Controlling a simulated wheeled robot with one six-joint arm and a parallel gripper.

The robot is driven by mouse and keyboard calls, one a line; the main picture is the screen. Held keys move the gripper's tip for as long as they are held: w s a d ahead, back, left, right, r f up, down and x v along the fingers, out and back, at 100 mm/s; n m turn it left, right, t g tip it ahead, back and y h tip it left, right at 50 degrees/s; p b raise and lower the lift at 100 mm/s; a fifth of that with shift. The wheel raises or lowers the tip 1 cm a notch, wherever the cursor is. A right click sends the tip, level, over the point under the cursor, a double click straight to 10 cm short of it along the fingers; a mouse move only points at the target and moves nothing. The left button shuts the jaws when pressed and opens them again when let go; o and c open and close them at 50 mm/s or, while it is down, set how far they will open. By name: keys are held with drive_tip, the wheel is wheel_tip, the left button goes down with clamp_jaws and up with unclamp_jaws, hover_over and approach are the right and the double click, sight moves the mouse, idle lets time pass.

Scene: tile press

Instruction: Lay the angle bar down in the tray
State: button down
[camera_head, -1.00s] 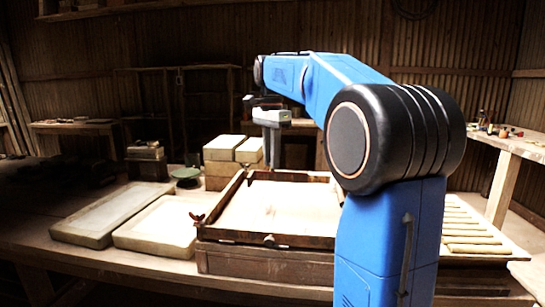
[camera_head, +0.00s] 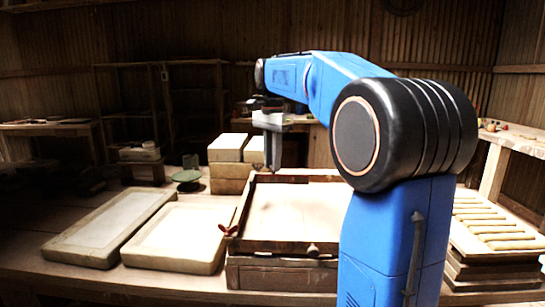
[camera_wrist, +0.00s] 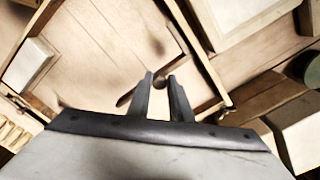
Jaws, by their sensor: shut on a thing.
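The tray (camera_head: 290,246) is a wooden, dark-rimmed frame with a pale flat floor, in the middle of the bench. It also fills the left of the wrist view (camera_wrist: 88,62). My gripper (camera_head: 275,168) points down above the tray's back left part in the head view. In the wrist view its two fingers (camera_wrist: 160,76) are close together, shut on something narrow. A thin dark piece, seemingly the angle bar (camera_wrist: 126,97), shows just left of the fingertips. The rest of it is hidden by the fingers, and I cannot make out its tilt or its height above the floor.
Two pale slabs in moulds (camera_head: 178,236) lie left of the tray. Stacked blocks (camera_head: 230,170) stand behind it. A red wing nut (camera_head: 228,230) sticks out at its left side. A stack with pale strips (camera_head: 492,225) stands at the right, partly behind my arm.

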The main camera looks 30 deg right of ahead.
sight(272, 179)
drive_tip(key=shift+f, duration=3.2)
drive_tip(key=shift+f, duration=0.25)
drive_tip(key=c, duration=1.5)
unclamp_jaws()
wheel_tip(272, 179, up, 17)
drive_tip(key=shift+r, duration=0.15)
drive_tip(key=shift+s, duration=0.15)
